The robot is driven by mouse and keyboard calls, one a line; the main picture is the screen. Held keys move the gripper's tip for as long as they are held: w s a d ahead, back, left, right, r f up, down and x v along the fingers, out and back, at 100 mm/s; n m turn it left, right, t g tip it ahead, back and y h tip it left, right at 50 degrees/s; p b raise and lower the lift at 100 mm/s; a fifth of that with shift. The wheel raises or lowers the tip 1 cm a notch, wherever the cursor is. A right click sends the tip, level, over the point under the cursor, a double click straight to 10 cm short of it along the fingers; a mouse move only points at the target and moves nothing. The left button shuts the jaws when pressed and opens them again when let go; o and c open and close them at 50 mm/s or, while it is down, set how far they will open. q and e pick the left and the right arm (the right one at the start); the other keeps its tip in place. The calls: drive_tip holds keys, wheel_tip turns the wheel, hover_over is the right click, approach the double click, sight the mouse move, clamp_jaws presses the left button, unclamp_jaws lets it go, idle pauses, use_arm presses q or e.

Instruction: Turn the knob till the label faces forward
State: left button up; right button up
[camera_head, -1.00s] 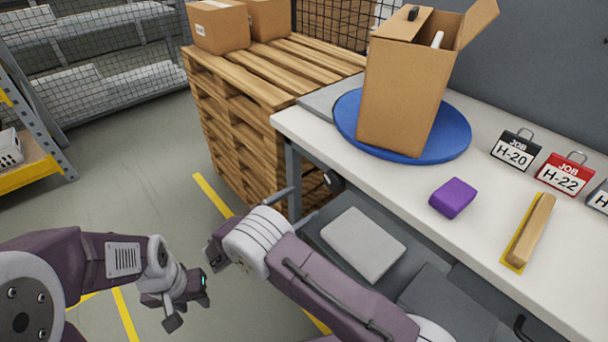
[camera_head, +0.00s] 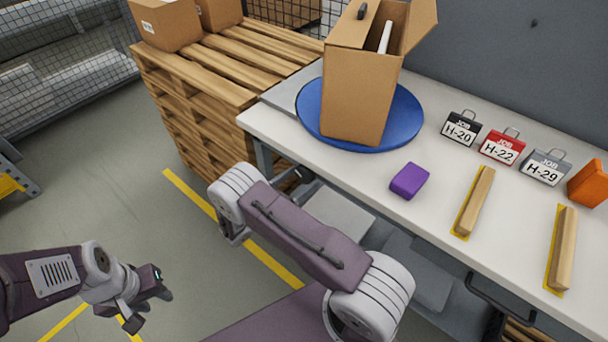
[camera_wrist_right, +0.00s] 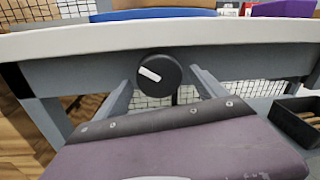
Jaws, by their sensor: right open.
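The round black knob (camera_wrist_right: 158,78) with a white bar on its face sits under the worktop's front edge. The bar slants down to the right. My right gripper (camera_wrist_right: 161,84) is open, its fingers apart to the left and right of the knob, with no clear contact. In the head view the knob (camera_head: 304,174) is partly hidden by my right arm. An open cardboard box (camera_head: 358,95) stands on the blue turntable (camera_head: 405,123); its visible sides show no label. My left gripper (camera_head: 148,302) is open and empty, low over the floor at left.
The white worktop (camera_head: 350,163) holds a purple block (camera_head: 409,181), wooden bars (camera_head: 475,200), job tags (camera_head: 502,147) and an orange block (camera_head: 589,184). A wooden pallet stack (camera_head: 205,110) with boxes stands left of it. A black bin (camera_wrist_right: 297,122) is at right in the wrist view.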

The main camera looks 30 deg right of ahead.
drive_tip(key=shift+x, duration=1.05)
drive_tip(key=c, duration=1.3)
drive_tip(key=shift+c, duration=0.2)
drive_tip(key=shift+m, duration=0.3)
drive_tip(key=m, duration=0.4)
drive_tip(key=shift+w+m+y, duration=0.15)
drive_tip(key=shift+m+y, duration=0.15)
drive_tip(key=m+b, duration=0.1)
drive_tip(key=m, duration=0.4)
drive_tip(key=shift+y, duration=0.3)
